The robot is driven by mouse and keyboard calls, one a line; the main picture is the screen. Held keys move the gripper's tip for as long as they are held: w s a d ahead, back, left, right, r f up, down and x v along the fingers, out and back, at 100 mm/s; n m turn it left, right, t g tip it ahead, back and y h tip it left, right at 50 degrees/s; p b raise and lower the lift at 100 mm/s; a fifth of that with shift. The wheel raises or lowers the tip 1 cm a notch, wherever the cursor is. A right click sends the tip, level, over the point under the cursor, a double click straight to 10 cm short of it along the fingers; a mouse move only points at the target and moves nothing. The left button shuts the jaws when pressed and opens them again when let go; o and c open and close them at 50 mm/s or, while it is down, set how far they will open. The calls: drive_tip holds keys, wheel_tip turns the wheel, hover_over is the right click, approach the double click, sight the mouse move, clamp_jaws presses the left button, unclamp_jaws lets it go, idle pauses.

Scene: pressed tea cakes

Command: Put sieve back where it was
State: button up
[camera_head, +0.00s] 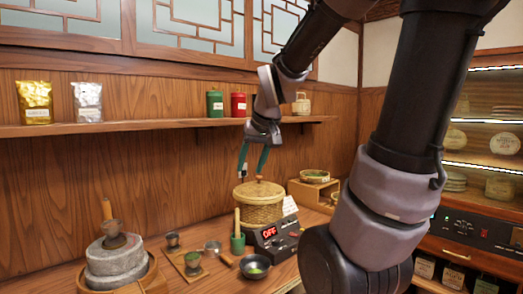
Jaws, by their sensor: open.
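My gripper (253,165) is open, its two teal fingers pointing down just above the knob of a lidded woven basket (261,210). Nothing shows between the fingers, and I cannot tell whether they touch the knob. I cannot tell for certain which thing is the sieve. A small round silver piece (213,248) on the table and a shallow round woven piece (315,175) on a wooden box at the back right are both possible. My gripper is apart from both.
A stone mill (116,262) stands at the left. A dark bowl (255,267), green whisk holder (237,243) and small cups crowd the front. A device showing OFF (271,233) is by the basket. A wall shelf (130,126) holds bags and tins.

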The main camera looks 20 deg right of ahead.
drive_tip(key=s+a+r+m+y, duration=0.1)
drive_tip(key=s+r+m, duration=0.1)
drive_tip(key=s+r, duration=0.3)
drive_tip(key=s, duration=0.4)
drive_tip(key=shift+s+r+t, duration=0.15)
drive_tip(key=shift+s+t, duration=0.25)
